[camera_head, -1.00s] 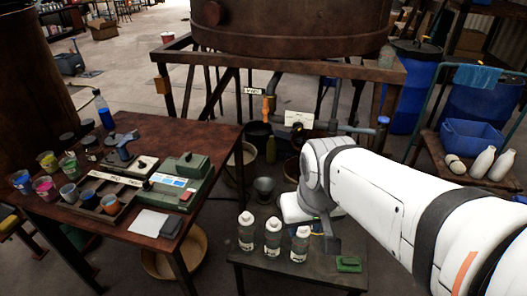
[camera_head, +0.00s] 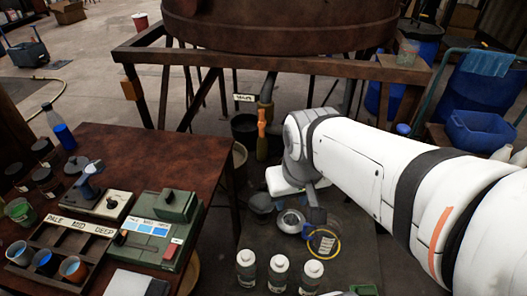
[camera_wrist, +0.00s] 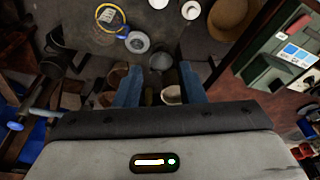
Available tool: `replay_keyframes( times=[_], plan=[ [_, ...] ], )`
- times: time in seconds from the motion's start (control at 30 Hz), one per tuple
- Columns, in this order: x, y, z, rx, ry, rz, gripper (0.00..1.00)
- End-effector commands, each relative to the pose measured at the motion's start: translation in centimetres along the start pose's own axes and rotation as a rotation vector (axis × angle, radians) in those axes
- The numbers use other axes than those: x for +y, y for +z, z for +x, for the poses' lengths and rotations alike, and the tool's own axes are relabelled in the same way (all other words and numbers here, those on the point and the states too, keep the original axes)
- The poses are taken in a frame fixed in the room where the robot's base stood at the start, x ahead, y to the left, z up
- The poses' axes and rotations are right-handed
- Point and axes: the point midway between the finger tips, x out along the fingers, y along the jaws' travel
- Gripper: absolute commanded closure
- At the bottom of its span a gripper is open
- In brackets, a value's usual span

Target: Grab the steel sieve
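A small round silver-grey piece with a pale rim (camera_head: 290,221), likely the steel sieve, lies on the dark low table. It also shows in the wrist view (camera_wrist: 137,41), just beyond the left fingertip. A grey cup or funnel (camera_head: 262,204) stands beside it, so I cannot be fully sure which is the sieve. My gripper (camera_wrist: 159,70) is open, with its two blue fingers well apart and nothing held between them.
A yellow-ringed round item (camera_head: 323,242) lies right of the silver piece. Several white-capped bottles (camera_head: 279,271) stand at the low table's front. A red-brown table (camera_head: 190,150) with a green device (camera_head: 160,228) is at left. A large vat on a frame (camera_head: 270,50) stands behind.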

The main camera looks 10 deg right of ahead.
Motion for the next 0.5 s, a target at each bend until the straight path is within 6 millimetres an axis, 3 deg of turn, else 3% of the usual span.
replay_keyframes(
  times=[0.27,0.37,0.5],
  plan=[
    [0.2,-1.3,1.2,-0.014,0.002,0.031,0.46],
    [1.3,-3.4,3.1,-0.031,0.007,0.087,0.37],
    [2.3,-7.3,7.4,-0.062,0.014,0.185,0.26]
  ],
)
